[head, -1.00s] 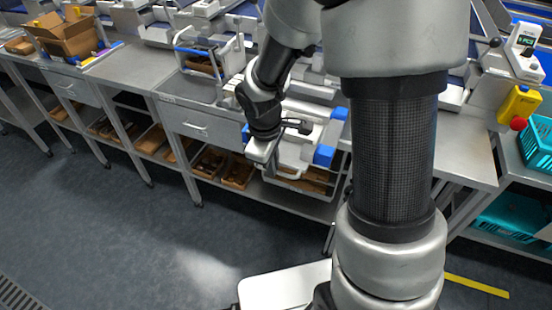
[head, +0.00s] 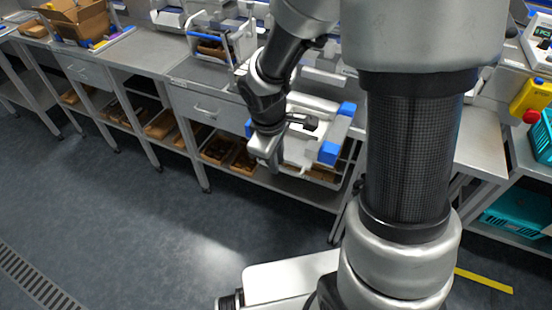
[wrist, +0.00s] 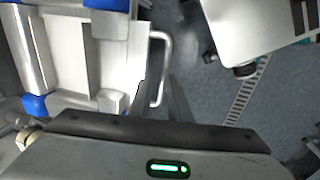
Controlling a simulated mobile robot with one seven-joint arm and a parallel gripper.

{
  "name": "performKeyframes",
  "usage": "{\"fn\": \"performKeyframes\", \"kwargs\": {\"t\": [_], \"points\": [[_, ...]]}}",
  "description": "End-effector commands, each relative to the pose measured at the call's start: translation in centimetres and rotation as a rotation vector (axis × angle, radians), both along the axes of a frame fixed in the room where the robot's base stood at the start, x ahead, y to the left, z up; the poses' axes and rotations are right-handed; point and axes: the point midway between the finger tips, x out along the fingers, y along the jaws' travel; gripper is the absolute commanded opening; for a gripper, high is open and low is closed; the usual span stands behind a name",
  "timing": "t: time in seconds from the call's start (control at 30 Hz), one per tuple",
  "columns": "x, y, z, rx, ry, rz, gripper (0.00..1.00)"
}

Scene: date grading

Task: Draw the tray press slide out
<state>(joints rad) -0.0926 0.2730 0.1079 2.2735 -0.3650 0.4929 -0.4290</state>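The tray press slide (head: 300,150) is a pale tray with blue corner blocks, standing out in front of the bench. In the wrist view its tray (wrist: 98,60) fills the upper left, and its U-shaped metal handle (wrist: 165,60) sticks out to the right. My gripper (head: 268,160) is low at the slide's front left in the head view. In the wrist view the dark fingers (wrist: 165,103) reach to the near end of the handle. Whether they touch or grip it is unclear, as the arm and gripper body hide part of it.
The steel bench (head: 195,72) runs along the back, with a drawer (head: 210,112) left of the slide and trays of dates on its lower shelf. A cardboard box (head: 80,22) stands far left, teal crates (head: 512,210) right. The floor (head: 120,220) in front is clear.

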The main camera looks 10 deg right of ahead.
Motion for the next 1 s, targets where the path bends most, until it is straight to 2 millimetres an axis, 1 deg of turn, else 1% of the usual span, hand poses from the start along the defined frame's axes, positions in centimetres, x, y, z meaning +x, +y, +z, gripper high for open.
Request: {"fn": "performKeyframes", "kwargs": {"t": [0.17, 0.27, 0.33, 0.47, 0.6, 0.8, 0.9, 1.0], "points": [[0.0, 0.0, 0.1, 0.0, 0.0, 0.0, 0.16], [-0.1, 0.1, 0.8, 0.0, -0.001, -0.001, 0.16], [-0.2, 0.2, 1.8, 0.0, -0.002, 0.0, 0.16], [-0.5, 0.5, 4.7, 0.0, -0.006, 0.0, 0.16], [-1.1, 0.9, 8.1, 0.0, -0.006, 0.0, 0.16], [-1.8, 1.4, 12.8, 0.001, -0.006, 0.001, 0.16], [-2.2, 1.7, 14.6, 0.001, -0.004, 0.001, 0.16], [-2.4, 1.8, 15.9, 0.001, -0.004, 0.0, 0.16]]}}
